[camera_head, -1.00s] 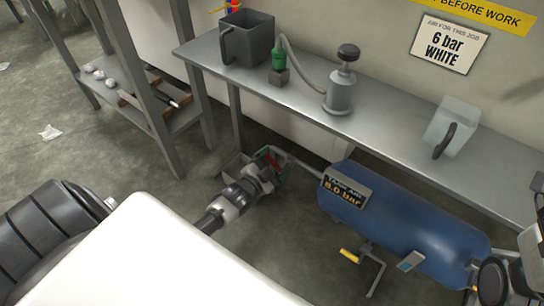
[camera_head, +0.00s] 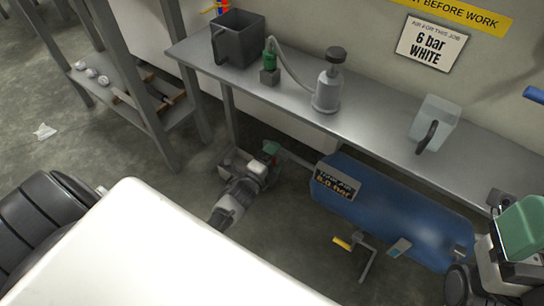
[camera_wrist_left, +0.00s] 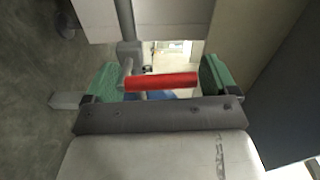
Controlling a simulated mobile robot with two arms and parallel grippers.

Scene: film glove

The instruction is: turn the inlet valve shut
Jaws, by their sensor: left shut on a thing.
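The inlet valve's red handle (camera_wrist_left: 160,82) lies crosswise between the green pads of my left gripper (camera_wrist_left: 155,80) in the left wrist view. My left gripper is shut on it. In the head view my left gripper (camera_head: 256,160) is low, at the pipe on the left end of the blue tank (camera_head: 400,215), and it hides the handle there. A grey pipe and fitting (camera_wrist_left: 130,52) show behind the handle. My right gripper (camera_head: 520,240) shows in part at the right edge, with a green pad; its jaw opening cannot be made out.
A yellow-handled valve (camera_head: 342,243) sits below the tank. A wall sign (camera_head: 432,42) reads 6 bar, white. Open floor lies at left.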

